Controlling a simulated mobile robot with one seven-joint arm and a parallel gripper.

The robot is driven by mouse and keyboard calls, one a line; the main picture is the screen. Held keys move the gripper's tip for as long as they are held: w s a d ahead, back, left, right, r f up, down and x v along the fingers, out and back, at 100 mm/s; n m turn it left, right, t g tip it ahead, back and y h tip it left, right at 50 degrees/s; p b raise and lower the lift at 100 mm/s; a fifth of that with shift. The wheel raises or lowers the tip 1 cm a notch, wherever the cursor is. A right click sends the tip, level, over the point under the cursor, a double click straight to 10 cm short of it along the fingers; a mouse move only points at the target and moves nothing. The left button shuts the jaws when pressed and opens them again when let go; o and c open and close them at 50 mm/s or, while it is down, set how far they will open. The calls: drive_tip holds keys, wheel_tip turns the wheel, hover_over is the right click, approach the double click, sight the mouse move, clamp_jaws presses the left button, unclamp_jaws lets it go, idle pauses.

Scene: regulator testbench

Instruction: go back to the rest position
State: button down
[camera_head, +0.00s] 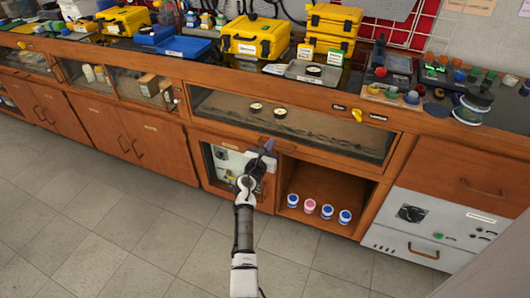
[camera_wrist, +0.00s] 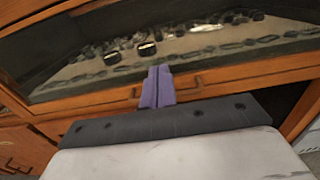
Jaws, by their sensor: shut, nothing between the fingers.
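My gripper (camera_head: 267,147) is at the end of my raised arm, in front of the lower cabinet in the middle of the head view. In the wrist view its two purple fingers (camera_wrist: 158,86) are pressed together with nothing between them. The fingertips point toward the wooden rail below the glass-fronted display compartment (camera_head: 290,122). I cannot tell whether they touch it.
Two small round items (camera_head: 281,112) sit behind the glass. An open cubby (camera_head: 325,190) holds several small jars. A grey control panel (camera_head: 425,230) stands at right. Yellow cases (camera_head: 254,36) and instruments crowd the countertop. The tiled floor (camera_head: 110,235) is clear.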

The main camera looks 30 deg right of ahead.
drive_tip(key=shift+v, duration=2.3)
